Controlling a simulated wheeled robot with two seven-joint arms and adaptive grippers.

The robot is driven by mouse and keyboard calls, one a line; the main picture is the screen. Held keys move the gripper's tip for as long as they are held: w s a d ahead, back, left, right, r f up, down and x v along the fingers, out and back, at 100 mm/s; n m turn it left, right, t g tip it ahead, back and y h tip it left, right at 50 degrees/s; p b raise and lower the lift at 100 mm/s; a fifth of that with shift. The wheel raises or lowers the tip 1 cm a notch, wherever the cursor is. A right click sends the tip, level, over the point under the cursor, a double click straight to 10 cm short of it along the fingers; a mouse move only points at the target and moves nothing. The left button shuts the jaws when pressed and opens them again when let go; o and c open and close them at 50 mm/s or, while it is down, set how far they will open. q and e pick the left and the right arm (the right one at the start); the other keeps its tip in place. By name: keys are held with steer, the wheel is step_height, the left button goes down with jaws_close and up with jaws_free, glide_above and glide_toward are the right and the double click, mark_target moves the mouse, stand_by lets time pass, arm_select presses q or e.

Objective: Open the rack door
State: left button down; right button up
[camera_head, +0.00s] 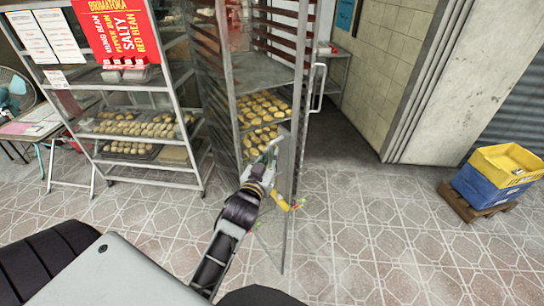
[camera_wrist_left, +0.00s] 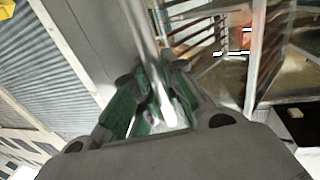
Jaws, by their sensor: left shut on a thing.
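The tall metal rack (camera_head: 232,100) stands at the centre of the head view with trays of buns inside. Its door (camera_head: 290,190) shows nearly edge-on at the rack's right side, standing out toward me. A pale handle (camera_head: 321,88) sits on the door's right. My left gripper (camera_head: 273,150) is low in front of the rack, beside the door frame. In the left wrist view, its green-padded fingers (camera_wrist_left: 152,105) are closed around a slim upright metal bar (camera_wrist_left: 146,40). I cannot tell for certain which part of the door this bar is. My right gripper is not in view.
An open shelf rack (camera_head: 140,125) with buns and a red sign stands close on the left. A wall pillar (camera_head: 445,90) is at the right. A yellow and blue crate (camera_head: 497,178) sits on a pallet farther right. The tiled floor between is clear.

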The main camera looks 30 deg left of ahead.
arm_select(q)
steer(key=c, duration=1.5)
jaws_free()
steer(key=shift+d, duration=0.15)
steer(key=shift+o, duration=0.2)
steer(key=s+d, duration=0.1)
steer(key=s, duration=0.6)
steer(key=shift+s, duration=0.25)
steer(key=shift+f, duration=0.15)
